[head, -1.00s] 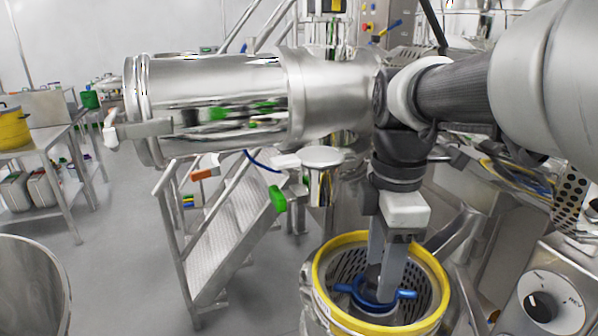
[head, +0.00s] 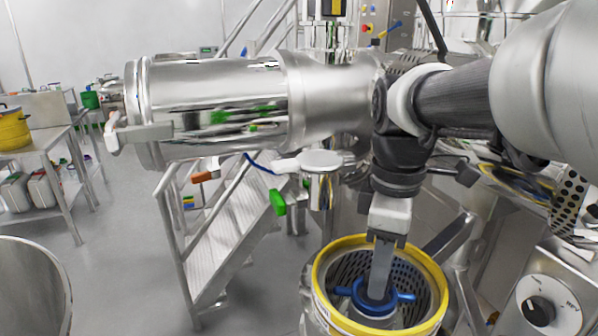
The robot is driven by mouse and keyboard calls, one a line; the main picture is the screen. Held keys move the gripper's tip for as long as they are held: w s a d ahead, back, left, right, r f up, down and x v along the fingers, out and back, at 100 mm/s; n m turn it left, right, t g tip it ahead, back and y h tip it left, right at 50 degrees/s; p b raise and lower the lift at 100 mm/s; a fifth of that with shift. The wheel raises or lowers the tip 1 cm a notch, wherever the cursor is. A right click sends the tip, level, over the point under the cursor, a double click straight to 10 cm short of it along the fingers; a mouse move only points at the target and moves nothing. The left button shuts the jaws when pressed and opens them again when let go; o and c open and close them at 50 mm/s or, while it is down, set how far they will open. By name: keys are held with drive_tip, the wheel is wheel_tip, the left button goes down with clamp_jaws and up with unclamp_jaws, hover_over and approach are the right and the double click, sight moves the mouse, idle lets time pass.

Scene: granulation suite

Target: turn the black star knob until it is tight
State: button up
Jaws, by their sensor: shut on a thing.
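My gripper (head: 378,290) points straight down into a round metal vessel with a yellow rim (head: 436,270). Its fingers show edge-on, one in front of the other, and are shut at the centre of a blue winged part (head: 406,296). This part sits inside a perforated metal basket (head: 345,268). The black star knob is hidden behind the fingers now; a dark piece showed between them earlier. How tight it sits cannot be seen.
A large steel cylinder (head: 220,105) lies level at the left. A control box with a black dial (head: 540,309) stands right of the vessel. Metal steps (head: 225,225) and a capped post (head: 320,165) are behind. Open floor lies at left.

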drive_tip(key=m, duration=0.4)
drive_tip(key=shift+m+p, duration=0.3)
drive_tip(key=shift+p, duration=0.05)
drive_tip(key=m, duration=0.3)
drive_tip(key=shift+m, duration=0.4)
drive_tip(key=m+p, duration=0.1)
drive_tip(key=m, duration=1.1)
drive_tip(key=shift+m+p, duration=0.3)
drive_tip(key=shift+p, duration=0.05)
drive_tip(key=m, duration=0.3)
drive_tip(key=shift+m, duration=0.3)
drive_tip(key=m, duration=0.3)
drive_tip(key=shift+m, duration=2.1)
